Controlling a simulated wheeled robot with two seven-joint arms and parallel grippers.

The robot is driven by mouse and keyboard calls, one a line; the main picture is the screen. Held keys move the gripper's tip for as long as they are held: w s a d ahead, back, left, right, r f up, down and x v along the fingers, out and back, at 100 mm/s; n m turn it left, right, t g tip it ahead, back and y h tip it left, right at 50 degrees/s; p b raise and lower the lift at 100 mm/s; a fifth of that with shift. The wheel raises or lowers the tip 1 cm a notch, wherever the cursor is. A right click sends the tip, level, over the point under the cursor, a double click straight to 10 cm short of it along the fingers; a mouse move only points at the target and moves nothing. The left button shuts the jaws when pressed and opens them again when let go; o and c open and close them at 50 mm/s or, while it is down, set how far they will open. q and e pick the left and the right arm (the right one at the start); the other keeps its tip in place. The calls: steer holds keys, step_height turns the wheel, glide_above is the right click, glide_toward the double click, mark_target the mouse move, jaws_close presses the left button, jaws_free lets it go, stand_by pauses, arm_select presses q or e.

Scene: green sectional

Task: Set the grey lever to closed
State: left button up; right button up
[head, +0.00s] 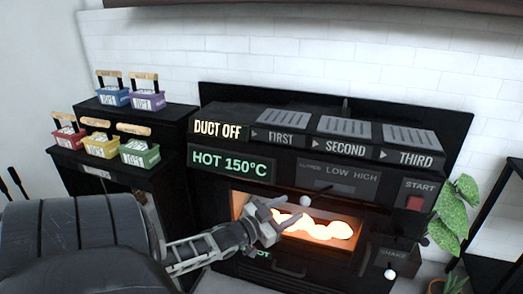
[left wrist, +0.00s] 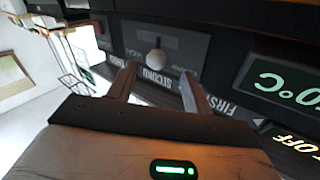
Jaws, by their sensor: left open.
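The grey lever shows as a pale round knob (head: 305,200) in front of the black stove, below a panel (head: 338,176) lettered with LOW and HIGH and a fainter word at its left. The knob stands under the left part of that lettering; its exact setting I cannot tell. In the left wrist view the knob (left wrist: 156,57) lies beyond and between my fingertips, apart from both. My left gripper (head: 276,218) is open and empty, just left of and below the knob in the head view. My right gripper is not in view.
A glowing stove window (head: 320,228) lies behind my gripper. Another pale knob (head: 390,273) sits at the lower right by the SHAKE label. A red START button (head: 414,203) is at right. Displays (head: 231,164) read DUCT OFF and HOT 150°C. Several coloured baskets (head: 140,152) stand at left.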

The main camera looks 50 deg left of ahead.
arm_select(q)
steer(key=s+p, duration=0.1)
steer(key=s, duration=0.8)
steer(key=shift+s, duration=0.2)
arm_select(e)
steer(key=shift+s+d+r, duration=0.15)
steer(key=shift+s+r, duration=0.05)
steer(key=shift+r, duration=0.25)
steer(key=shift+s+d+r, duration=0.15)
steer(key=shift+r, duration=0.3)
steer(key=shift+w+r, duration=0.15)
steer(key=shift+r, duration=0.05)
